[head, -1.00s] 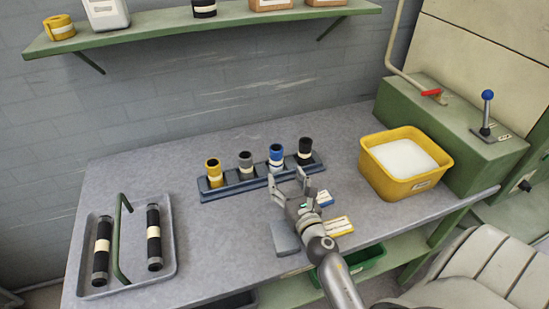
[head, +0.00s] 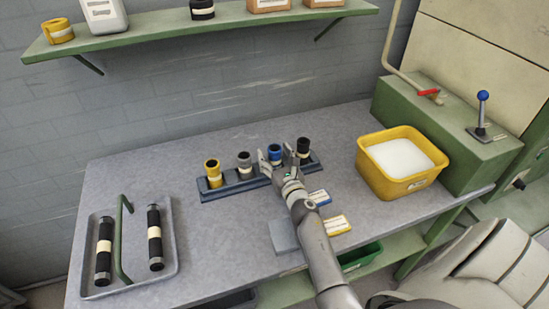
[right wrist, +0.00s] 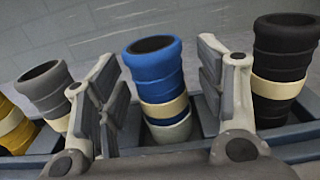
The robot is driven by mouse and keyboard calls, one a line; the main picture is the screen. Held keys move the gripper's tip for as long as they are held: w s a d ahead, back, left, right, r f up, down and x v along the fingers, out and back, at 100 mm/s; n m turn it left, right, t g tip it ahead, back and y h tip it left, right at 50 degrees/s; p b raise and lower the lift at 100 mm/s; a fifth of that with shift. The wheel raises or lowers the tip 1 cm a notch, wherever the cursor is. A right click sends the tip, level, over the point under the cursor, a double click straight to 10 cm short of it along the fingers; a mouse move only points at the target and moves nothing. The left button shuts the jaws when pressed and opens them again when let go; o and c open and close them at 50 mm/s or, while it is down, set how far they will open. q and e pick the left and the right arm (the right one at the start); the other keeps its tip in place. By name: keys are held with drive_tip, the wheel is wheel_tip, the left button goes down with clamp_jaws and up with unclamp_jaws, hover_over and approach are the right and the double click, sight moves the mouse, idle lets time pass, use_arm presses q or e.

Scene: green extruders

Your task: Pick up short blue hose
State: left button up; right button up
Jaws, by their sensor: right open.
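The short blue hose (head: 274,151) stands upright in the dark rack (head: 232,187) on the table, between the grey and black hoses. It also shows in the right wrist view (right wrist: 156,75), with a cream band around it. My right gripper (head: 279,160) is open at the rack, and its fingers stand on either side of the blue hose in the right wrist view (right wrist: 158,100). I see a gap between the hose and both fingers there. In the head view the gripper hides the lower part of the blue hose. My left gripper is not in view.
A yellow hose (head: 212,171), a grey hose (head: 244,161) and a black hose (head: 303,147) stand in the same rack. A tray (head: 173,245) with two long black hoses is at left. A yellow bin (head: 432,166) stands at right.

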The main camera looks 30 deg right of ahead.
drive_tip(key=shift+c, duration=0.2)
drive_tip(key=c, duration=1.2)
